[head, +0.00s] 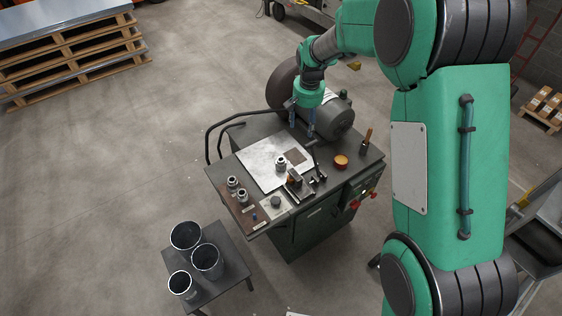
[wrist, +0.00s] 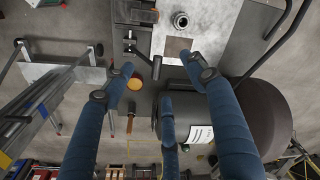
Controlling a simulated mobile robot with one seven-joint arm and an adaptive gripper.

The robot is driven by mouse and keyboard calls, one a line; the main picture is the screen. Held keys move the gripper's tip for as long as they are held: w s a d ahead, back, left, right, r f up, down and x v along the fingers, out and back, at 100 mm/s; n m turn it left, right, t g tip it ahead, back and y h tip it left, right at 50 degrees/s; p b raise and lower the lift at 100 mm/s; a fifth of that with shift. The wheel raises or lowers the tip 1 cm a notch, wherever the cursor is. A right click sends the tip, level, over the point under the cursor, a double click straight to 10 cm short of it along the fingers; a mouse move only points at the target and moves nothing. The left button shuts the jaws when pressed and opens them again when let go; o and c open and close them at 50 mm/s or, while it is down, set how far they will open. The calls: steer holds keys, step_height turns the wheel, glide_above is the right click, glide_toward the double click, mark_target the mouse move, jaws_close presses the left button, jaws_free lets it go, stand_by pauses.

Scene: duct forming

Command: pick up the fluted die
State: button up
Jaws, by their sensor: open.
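Several small metal dies stand on the machine's top, and I cannot tell by its flutes which is the fluted die. One ring-shaped die (head: 280,163) stands on the pale plate and also shows near the top of the wrist view (wrist: 180,20). Two more metal dies, one at the left (head: 232,182) and one beside it (head: 242,195), stand on the brown panel near the front left. A dark round piece (head: 275,202) sits on a light square right of them. My gripper (head: 301,122), with blue fingers, is open and empty above the back of the machine, apart from the dies.
The machine's top (head: 224,171) also bears a clamp-like fixture (head: 295,184), a yellow-orange round piece (head: 341,161) and a wooden-handled tool (head: 366,141). A grey motor (head: 335,117) stands at the back. A low stand (head: 226,240) holds three dark cylinders.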

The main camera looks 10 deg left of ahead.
steer(key=g+p, duration=0.1)
steer(key=p, duration=0.3)
glide_above(281, 163)
steer(key=w, duration=0.2)
step_height(281, 163, down, 13)
steer(key=shift+a+f, duration=0.15)
steer(key=shift+f, duration=0.15)
step_height(281, 163, down, 8)
steer(key=shift+f, duration=0.2)
steer(key=shift+f, duration=0.1)
steer(key=shift+s+f, duration=0.15)
steer(key=shift+f, duration=2.45)
jaws_close()
